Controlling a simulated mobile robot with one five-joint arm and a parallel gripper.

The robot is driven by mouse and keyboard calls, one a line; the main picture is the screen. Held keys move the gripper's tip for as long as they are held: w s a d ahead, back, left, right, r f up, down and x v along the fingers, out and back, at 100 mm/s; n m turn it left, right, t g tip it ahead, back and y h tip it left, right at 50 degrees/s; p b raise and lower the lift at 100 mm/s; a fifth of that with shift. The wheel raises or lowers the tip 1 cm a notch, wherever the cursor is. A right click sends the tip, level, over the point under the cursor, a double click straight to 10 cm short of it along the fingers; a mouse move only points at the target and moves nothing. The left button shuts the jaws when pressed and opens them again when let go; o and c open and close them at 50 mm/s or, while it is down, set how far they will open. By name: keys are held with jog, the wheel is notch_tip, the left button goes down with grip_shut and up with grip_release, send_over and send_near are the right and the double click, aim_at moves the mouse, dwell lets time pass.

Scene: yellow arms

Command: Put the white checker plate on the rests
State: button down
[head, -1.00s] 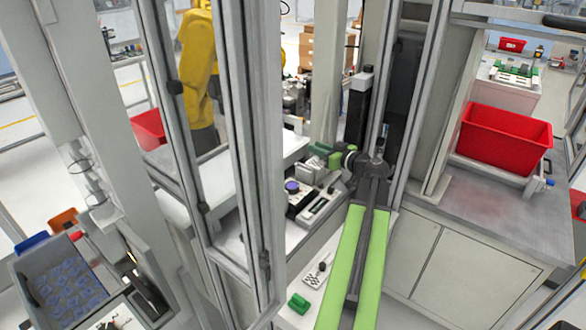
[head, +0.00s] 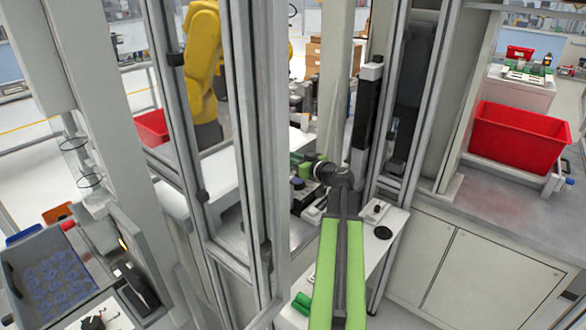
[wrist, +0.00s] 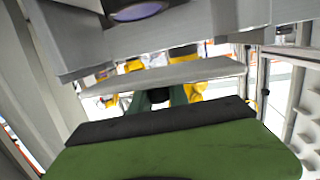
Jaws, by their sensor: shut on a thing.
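My gripper (head: 308,168), with green parts, is at the far end of my arm, beside the grey station behind the post. In the wrist view a green jaw with a black edge (wrist: 160,122) fills the bottom. A pale thin slab (wrist: 165,72) lies edge-on beyond it. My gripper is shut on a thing. This slab appears to be the white checker plate, but no checker pattern shows on it. A grey block with a blue-violet round face (wrist: 140,12) is close at the top. I cannot make out the rests; posts and my arm hide much of the station.
Metal posts (head: 255,150) stand close left of my arm. A white side table (head: 395,225) bears a small pale device (head: 374,211) and a black disc (head: 383,232). A red bin (head: 520,137) is on the right bench. A grey tray (head: 50,272) is at left.

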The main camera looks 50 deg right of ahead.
notch_tip(320, 180, down, 2)
jog(key=shift+f+b, duration=0.15)
jog(key=shift+b, duration=0.25)
jog(key=shift+r, duration=0.25)
jog(key=shift+f, duration=0.15)
jog(key=c, duration=1.3)
grip_release()
jog(key=shift+o, duration=0.2)
